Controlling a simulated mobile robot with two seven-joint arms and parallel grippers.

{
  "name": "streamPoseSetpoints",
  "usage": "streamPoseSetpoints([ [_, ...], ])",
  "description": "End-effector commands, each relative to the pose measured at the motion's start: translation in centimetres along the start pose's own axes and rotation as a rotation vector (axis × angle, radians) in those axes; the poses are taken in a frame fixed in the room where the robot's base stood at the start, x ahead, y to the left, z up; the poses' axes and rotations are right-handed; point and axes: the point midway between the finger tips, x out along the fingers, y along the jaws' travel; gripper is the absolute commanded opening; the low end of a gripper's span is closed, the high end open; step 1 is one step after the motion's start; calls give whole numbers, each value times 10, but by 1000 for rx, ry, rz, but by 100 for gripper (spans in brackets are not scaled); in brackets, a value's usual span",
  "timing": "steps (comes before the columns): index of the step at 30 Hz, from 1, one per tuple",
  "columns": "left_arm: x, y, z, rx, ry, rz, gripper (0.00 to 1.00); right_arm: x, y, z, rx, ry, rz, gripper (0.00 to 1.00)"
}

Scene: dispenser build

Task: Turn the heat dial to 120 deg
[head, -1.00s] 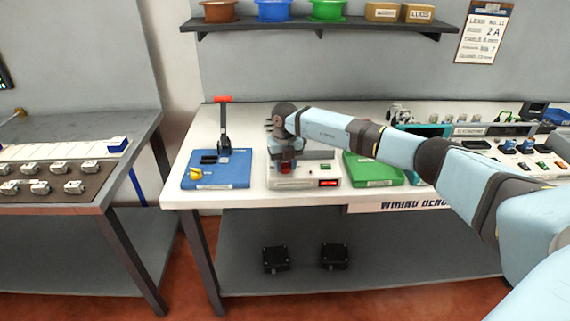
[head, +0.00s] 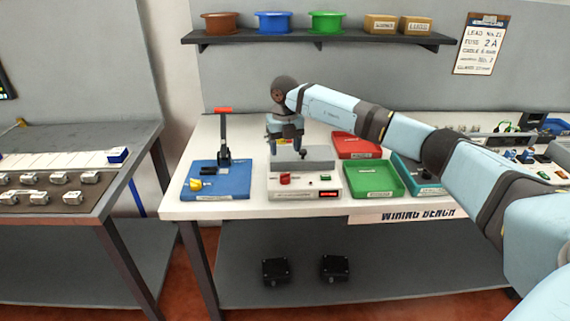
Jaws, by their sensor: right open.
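The heat dial appears to be the red knob (head: 285,178) on the front of a white unit (head: 305,188) on the wiring bench. The unit also has a small green button (head: 326,178) and a red-lit display (head: 329,195), whose digits are too small to read. The dial's angle is too small to tell. My right gripper (head: 287,150) points down above the back of the unit, open, clear of the dial. A grey block (head: 312,160) on the unit shows behind the dial. My left gripper is not in view.
A blue base (head: 222,178) with an upright red-handled lever (head: 223,128) and a yellow knob (head: 196,185) stands left of the unit. A green tray (head: 373,178) is to its right, a red tray (head: 355,145) behind. A shelf (head: 320,38) with spools hangs above.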

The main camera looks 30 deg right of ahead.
Motion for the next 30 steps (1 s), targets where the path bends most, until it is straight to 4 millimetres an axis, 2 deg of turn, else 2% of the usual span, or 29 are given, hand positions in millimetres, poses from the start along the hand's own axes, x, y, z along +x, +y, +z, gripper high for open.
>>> streamPoseSetpoints([
  [4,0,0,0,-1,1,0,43,-23,0,0,-1,-2,1,62],
  [11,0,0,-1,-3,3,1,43,-36,0,0,-1,1,0,62],
  [26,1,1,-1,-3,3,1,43,-35,0,0,-1,1,1,62],
  [28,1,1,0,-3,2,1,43,-30,6,-3,-13,6,17,62],
  [30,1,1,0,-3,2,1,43,-17,21,-9,-40,19,63,62],
])
